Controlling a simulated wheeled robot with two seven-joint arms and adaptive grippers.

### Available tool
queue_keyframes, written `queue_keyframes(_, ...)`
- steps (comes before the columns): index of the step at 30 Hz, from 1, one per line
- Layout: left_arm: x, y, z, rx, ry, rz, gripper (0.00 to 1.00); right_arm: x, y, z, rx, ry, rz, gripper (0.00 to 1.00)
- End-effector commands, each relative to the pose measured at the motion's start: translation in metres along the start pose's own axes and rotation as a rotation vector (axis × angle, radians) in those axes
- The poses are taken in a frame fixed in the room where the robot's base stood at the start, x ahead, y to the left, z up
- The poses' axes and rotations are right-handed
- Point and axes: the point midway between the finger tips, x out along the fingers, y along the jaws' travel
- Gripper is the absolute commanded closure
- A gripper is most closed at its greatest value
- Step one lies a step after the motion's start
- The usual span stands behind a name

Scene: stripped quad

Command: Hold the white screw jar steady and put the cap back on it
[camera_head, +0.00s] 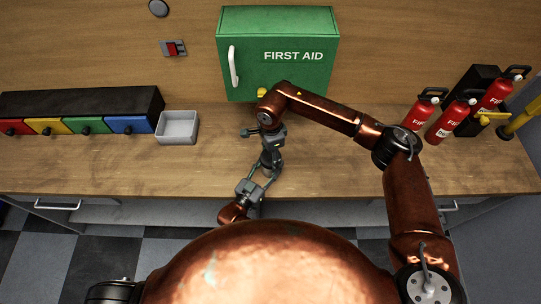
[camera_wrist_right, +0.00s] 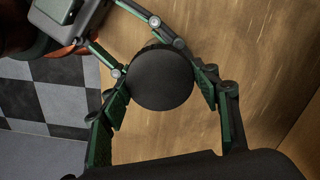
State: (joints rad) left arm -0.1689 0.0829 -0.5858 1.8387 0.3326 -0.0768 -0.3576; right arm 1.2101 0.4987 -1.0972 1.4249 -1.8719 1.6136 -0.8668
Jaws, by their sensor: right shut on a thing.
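The round black cap (camera_wrist_right: 162,78) faces the camera in the right wrist view. My right gripper (camera_wrist_right: 162,95) is shut on it, with green pads on both its sides. In the head view my right gripper (camera_head: 270,160) points down over the counter's front part. My left gripper (camera_head: 260,182) comes in low from the front and meets it there. In the right wrist view the left gripper's fingers (camera_wrist_right: 147,45) lie on either side beneath the cap. The white jar is hidden under the cap and between the grippers, so its contact with the left fingers does not show.
A grey open bin (camera_head: 177,128) and coloured drawers (camera_head: 85,125) stand left on the wooden counter (camera_head: 330,175). A green first aid cabinet (camera_head: 290,75) is behind. Red fire extinguishers (camera_head: 445,122) stand right. The counter's front edge is close to the grippers.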

Motion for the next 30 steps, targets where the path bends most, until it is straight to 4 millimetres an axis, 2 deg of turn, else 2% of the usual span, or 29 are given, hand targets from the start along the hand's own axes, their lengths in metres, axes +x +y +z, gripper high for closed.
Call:
queue_keyframes(8, 0.0, 0.0006, 0.0002, -0.001, 0.0, 0.001, 1.0, 0.0004, -0.0003, -0.0002, 0.006, 0.0, -0.001, 0.74)
queue_keyframes(11, 0.0, 0.0006, 0.0001, -0.001, 0.0, 0.001, 1.0, 0.0004, -0.0004, -0.0003, 0.067, 0.0, -0.001, 0.74)
queue_keyframes(14, 0.0, 0.0006, 0.0001, 0.0, 0.0, 0.001, 1.0, 0.0005, -0.0006, -0.0004, 0.215, 0.0, -0.002, 0.74)
queue_keyframes(30, 0.0, 0.0009, 0.0, 0.0, 0.0, 0.001, 1.0, 0.0013, -0.0008, -0.0006, 1.251, 0.0, -0.002, 0.74)
